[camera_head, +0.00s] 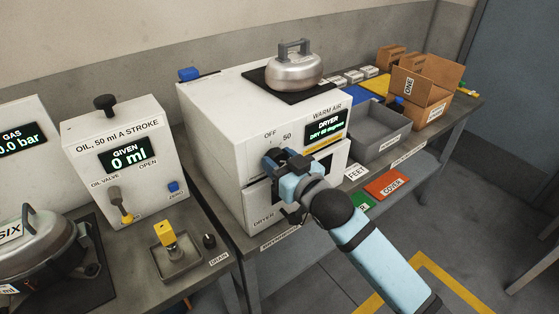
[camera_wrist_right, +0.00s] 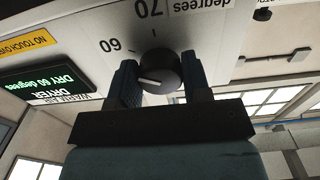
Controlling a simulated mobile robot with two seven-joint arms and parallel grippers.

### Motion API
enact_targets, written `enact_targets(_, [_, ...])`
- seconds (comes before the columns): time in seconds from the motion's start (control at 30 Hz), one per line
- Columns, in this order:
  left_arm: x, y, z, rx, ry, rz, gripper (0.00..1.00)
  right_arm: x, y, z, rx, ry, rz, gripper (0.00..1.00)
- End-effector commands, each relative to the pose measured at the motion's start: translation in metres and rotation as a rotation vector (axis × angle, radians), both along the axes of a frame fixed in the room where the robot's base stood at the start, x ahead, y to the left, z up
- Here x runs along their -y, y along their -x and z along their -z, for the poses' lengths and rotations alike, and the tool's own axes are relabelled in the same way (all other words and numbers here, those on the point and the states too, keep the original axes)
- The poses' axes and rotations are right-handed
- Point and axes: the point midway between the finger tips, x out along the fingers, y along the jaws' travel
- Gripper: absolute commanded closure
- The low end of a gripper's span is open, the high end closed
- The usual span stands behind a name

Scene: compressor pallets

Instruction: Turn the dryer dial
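The dryer (camera_head: 215,130) is a white box with a lit green display (camera_head: 326,129), which reads DRY 60 degrees in the wrist view (camera_wrist_right: 42,85). Its dial (camera_wrist_right: 160,72) is a round black knob with a white pointer line, pointing left in the wrist view, among printed 60 and 70 marks. My right gripper (camera_wrist_right: 160,80) has one finger on each side of the dial, close against it, and looks shut on it. In the head view the right gripper (camera_head: 275,160) hides most of the dial. My left gripper is not in view.
A kettle-like metal pot (camera_head: 293,70) stands on a dark mat on the dryer. A grey bin (camera_head: 372,135) and open cardboard box (camera_head: 424,95) stand to the right. An oil unit (camera_head: 120,150) and drain tray (camera_head: 178,262) are on the left.

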Motion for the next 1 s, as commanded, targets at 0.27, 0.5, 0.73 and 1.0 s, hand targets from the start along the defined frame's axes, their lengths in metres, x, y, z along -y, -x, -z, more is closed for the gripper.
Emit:
enact_targets(0.27, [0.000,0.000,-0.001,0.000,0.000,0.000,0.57,0.000,0.000,0.000,0.005,0.007,-0.001,0.80])
enact_targets(0.5, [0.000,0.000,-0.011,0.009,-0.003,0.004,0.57,0.000,0.000,-0.003,0.055,0.076,-0.001,0.80])
enact_targets(0.73, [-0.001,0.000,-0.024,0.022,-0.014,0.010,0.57,0.000,0.000,-0.004,0.159,0.221,-0.001,0.80])
enact_targets(1.0, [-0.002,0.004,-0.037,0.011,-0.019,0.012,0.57,0.001,-0.001,-0.004,0.309,0.428,-0.001,0.80])
